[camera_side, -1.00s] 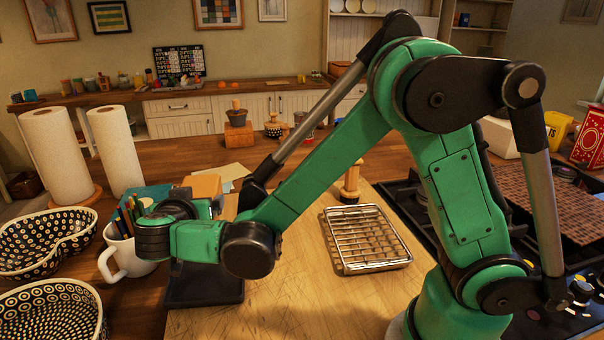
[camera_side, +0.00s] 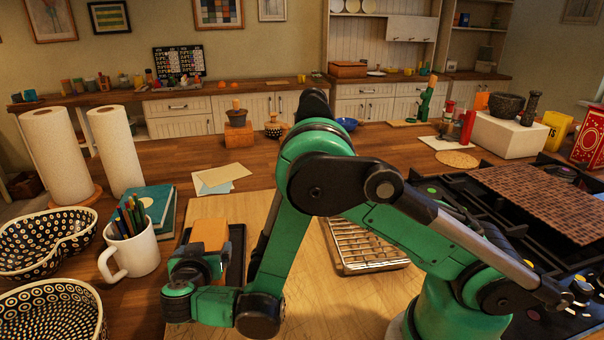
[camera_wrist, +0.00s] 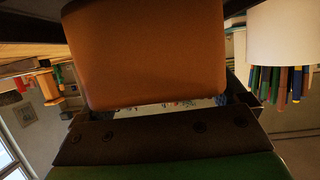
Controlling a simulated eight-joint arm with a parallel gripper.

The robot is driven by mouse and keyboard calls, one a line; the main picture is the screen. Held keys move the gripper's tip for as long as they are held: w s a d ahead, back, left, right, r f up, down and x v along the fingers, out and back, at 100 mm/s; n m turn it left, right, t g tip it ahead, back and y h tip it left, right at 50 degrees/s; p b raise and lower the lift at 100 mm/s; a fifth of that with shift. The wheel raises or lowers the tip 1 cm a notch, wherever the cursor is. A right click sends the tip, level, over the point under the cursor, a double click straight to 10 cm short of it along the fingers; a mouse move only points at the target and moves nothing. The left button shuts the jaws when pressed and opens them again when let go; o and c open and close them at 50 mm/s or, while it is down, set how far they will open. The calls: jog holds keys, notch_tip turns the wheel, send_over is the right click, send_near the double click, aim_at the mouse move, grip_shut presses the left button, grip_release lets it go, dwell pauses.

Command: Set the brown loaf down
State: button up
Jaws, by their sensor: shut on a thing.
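The brown loaf (camera_side: 209,234) is a smooth orange-brown block, held by my gripper (camera_side: 206,264) at the left of the wooden board. In the wrist view the loaf (camera_wrist: 145,55) fills the upper middle, close against the gripper's dark body. The fingers are largely hidden, but the gripper is shut on the loaf. A dark tray (camera_side: 238,250) shows behind and to the right of the loaf. I cannot tell whether the loaf touches it.
A white mug of pencils (camera_side: 142,256) stands close left of my gripper, with a teal book (camera_side: 160,207) behind it. A wire rack (camera_side: 362,245) lies right, partly behind my arm. Patterned bowls (camera_side: 52,312) are at far left. The wooden board (camera_side: 310,295) has bare room.

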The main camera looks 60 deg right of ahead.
jog(key=o, duration=1.4)
jog(key=shift+f, duration=0.1)
jog(key=v, duration=1.2)
jog(key=s+d+r+n+g+y, duration=0.1)
jog(key=s+d+r+n+y, duration=0.2)
jog(key=d+n+y, duration=0.2)
jog(key=s+d+r+n+y, duration=0.3)
jog(key=d+n+y, duration=0.1)
jog(key=d, duration=0.3)
jog(key=shift+r+n+g+y, duration=0.2)
jog(key=shift+n+g+y, duration=0.2)
jog(key=shift+y, duration=0.2)
